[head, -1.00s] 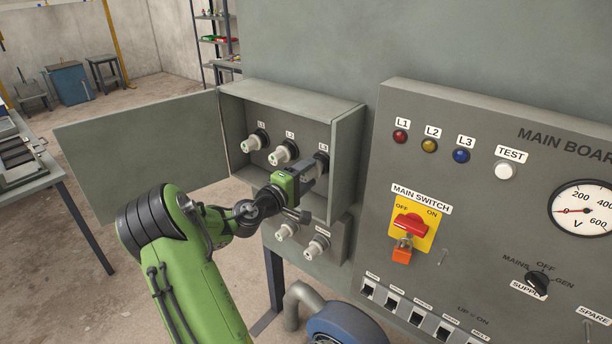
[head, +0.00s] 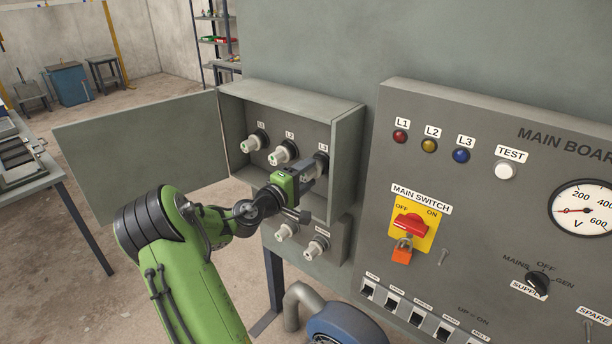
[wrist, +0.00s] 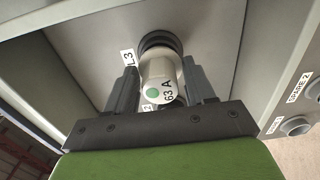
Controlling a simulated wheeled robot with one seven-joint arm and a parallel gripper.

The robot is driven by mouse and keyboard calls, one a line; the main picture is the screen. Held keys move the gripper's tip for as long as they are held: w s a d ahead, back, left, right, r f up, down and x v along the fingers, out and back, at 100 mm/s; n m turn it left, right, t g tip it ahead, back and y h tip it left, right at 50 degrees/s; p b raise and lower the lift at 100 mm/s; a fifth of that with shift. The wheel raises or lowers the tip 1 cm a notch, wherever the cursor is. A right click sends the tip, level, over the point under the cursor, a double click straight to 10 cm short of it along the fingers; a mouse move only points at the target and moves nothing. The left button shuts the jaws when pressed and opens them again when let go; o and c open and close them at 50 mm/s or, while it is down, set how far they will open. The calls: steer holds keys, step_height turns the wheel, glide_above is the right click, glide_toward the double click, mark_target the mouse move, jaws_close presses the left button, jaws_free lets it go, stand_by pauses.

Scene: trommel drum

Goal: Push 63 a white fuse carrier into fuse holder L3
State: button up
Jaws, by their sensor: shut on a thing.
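In the wrist view my gripper (wrist: 160,92) is shut on a white fuse carrier (wrist: 160,72) marked "63 A" with a green dot. The carrier's far end meets the black ring of fuse holder L3 (wrist: 158,40); how deep it sits inside is hidden. The L3 label (wrist: 128,58) is just left of it. In the head view my gripper (head: 312,170) is at the right side of the open fuse box, in front of holder L3 (head: 322,158), and mostly hides the carrier.
White carriers stand in holders L1 (head: 252,142) and L2 (head: 284,153). The box's right wall (head: 346,160) is close beside my gripper. The box door (head: 145,155) stands open at left. Two spare carriers (head: 286,231) (head: 316,247) are below. The main board (head: 480,200) is at right.

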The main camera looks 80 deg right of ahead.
steer(key=shift+s+d, duration=0.15)
steer(key=shift+d, duration=0.2)
stand_by(0.3)
steer(key=o, duration=1.5)
steer(key=b+v, duration=0.1)
steer(key=v, duration=1.4)
steer(key=shift+a, duration=0.35)
steer(key=shift+w, duration=0.25)
